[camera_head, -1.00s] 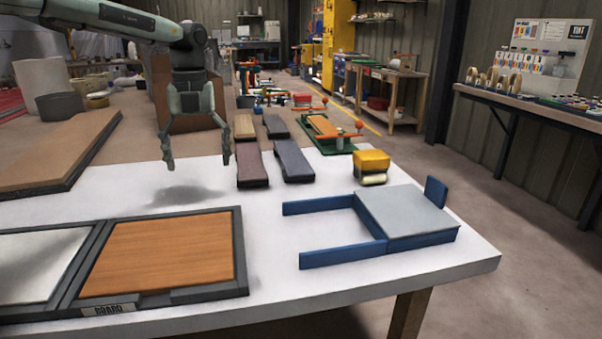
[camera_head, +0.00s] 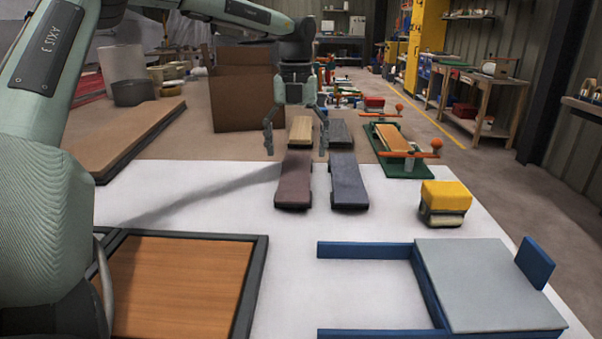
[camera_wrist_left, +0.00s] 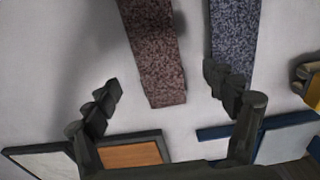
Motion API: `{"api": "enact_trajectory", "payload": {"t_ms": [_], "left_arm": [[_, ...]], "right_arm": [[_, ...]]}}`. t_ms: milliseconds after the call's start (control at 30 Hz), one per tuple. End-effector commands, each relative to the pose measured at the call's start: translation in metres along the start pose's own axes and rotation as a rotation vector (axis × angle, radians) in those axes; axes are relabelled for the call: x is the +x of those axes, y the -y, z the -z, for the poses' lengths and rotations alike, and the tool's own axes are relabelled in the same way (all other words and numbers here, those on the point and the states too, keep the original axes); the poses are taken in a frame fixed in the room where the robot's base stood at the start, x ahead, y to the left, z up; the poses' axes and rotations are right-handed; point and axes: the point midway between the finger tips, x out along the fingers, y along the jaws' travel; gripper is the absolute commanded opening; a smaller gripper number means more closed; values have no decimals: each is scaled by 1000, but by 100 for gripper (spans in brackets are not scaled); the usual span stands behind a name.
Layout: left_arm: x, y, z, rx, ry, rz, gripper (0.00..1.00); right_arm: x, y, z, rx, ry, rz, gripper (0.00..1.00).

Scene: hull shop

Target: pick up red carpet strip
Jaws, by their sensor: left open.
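The red carpet strip (camera_head: 294,181) is a dark reddish-brown, speckled strip lying flat on the white table, left of a blue-grey strip (camera_head: 348,183). My left gripper (camera_head: 296,150) is open and empty above the far part of the red strip, its fingers spread to either side. In the left wrist view the red strip (camera_wrist_left: 156,60) runs between the open fingers, with the blue-grey strip (camera_wrist_left: 234,35) under the right finger's side. The fingers look apart from the red strip. My right gripper is not seen.
A tan strip (camera_head: 300,129) and a grey strip (camera_head: 340,132) lie just beyond. A yellow-topped block (camera_head: 445,201) and a blue frame with a grey panel (camera_head: 485,285) are at right. A framed wood panel (camera_head: 180,285) is at front left.

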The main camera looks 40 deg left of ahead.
Motion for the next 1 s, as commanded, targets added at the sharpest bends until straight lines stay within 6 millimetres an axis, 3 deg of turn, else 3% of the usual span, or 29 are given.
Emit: {"api": "enact_trajectory", "payload": {"t_ms": [400, 667, 1000], "left_arm": [[51, -3, 6, -1, -2, 1, 84], [56, -3, 6, -1, 2, 1, 84], [55, -3, 6, -1, 2, 1, 44]], "right_arm": [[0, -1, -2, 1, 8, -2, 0], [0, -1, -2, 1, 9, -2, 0], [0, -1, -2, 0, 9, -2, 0]]}}
